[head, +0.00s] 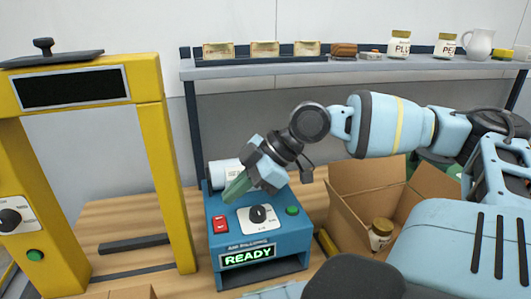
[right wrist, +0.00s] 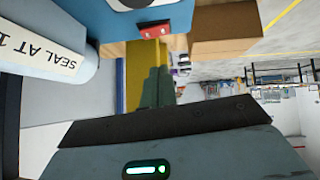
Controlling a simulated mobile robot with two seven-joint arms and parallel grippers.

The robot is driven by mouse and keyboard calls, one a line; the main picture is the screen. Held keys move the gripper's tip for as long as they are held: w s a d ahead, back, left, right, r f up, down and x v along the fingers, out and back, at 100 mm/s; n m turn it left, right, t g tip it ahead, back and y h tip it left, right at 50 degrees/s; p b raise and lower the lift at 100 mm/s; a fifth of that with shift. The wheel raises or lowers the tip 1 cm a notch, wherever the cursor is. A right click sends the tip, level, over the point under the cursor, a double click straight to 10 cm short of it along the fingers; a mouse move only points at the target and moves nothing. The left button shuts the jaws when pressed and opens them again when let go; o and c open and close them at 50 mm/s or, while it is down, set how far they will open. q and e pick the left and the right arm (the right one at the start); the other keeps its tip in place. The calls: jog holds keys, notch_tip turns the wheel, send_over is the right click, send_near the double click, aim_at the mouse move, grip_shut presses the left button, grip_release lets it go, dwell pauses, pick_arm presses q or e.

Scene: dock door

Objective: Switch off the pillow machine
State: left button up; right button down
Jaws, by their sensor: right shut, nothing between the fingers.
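The blue pillow machine (head: 264,229) stands on the wooden bench, its front display (head: 247,256) lit green with READY. On its top panel are a red rocker switch (head: 220,224), a black dial (head: 258,214) and a green button (head: 292,210). My right gripper (head: 235,189) is shut and empty, its green fingers pointing down-left above the panel, behind and above the red switch and apart from it. In the right wrist view, the red switch (right wrist: 155,31) shows just beyond the fingertips (right wrist: 160,72). My left gripper is not in view.
A white roll (head: 224,172) sits behind the machine. A yellow frame (head: 166,185) with its own dial and green button stands left. An open cardboard box (head: 345,205) with a jar (head: 380,233) is right. A shelf (head: 350,66) with jars and packets runs behind.

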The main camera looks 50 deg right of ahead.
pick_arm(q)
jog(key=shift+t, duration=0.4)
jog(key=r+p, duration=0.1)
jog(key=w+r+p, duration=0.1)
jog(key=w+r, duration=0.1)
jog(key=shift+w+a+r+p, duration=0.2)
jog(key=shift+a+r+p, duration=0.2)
pick_arm(e)
jog(key=v, duration=0.8)
jog(key=shift+s, duration=0.4)
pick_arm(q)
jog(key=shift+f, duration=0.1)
pick_arm(e)
jog(key=shift+f, duration=0.1)
jog(key=shift+w, duration=0.1)
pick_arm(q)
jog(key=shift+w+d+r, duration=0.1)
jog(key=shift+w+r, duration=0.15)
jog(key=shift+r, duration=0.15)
pick_arm(e)
jog(key=shift+w+r, duration=0.2)
jog(key=shift+w, duration=0.65)
